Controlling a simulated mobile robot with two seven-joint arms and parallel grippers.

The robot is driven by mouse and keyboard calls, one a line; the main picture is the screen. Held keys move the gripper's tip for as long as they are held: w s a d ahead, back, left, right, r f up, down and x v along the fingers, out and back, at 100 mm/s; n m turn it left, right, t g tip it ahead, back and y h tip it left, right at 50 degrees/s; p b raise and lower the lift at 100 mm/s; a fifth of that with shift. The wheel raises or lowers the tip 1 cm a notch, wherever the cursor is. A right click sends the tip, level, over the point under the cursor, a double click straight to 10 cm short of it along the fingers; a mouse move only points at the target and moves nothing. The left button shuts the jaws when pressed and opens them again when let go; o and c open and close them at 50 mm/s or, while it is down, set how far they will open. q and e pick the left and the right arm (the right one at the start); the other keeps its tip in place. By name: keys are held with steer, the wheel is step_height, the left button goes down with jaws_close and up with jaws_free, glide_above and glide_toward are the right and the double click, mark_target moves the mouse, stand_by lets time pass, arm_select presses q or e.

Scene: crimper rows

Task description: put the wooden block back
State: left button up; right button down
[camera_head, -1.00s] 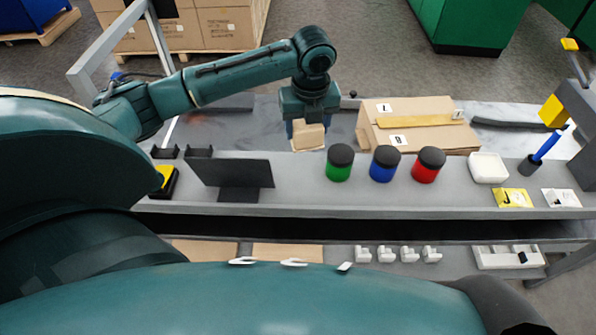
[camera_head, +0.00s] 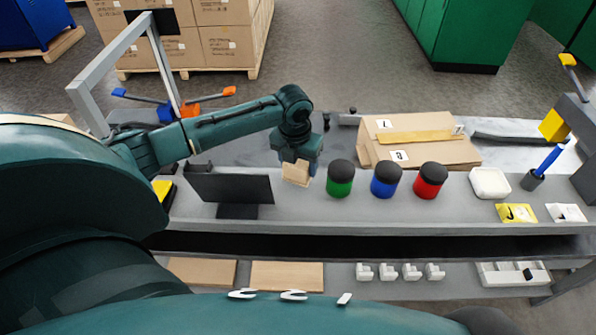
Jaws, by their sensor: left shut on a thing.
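The wooden block (camera_head: 296,174) is a small pale tan block. My left gripper (camera_head: 298,165) is shut on it, pointing down. The block hangs at the near edge of the back surface, just left of the green jar and right of the dark panel. Whether it touches anything below is hard to tell. The gripper's fingers are partly hidden by the block. My right gripper is not in view.
Black-lidded green (camera_head: 340,179), blue (camera_head: 385,180) and red (camera_head: 430,181) jars stand in a row. A dark upright panel (camera_head: 230,188) is on the left. A cardboard box (camera_head: 420,144) lies behind the jars. Wooden boards (camera_head: 287,276) and white hooks (camera_head: 387,272) are on the lower shelf.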

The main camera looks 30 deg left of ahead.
mark_target(298, 172)
arm_select(q)
steer(key=shift+f, duration=1.5)
steer(key=shift+f, duration=0.2)
steer(key=o, duration=0.9)
steer(key=shift+r, duration=0.1)
steer(key=r, duration=0.4)
steer(key=s+r, duration=0.1)
steer(key=r, duration=0.7)
steer(key=shift+s+d+r, duration=0.1)
steer(key=shift+s+d, duration=0.05)
steer(key=shift+s, duration=0.1)
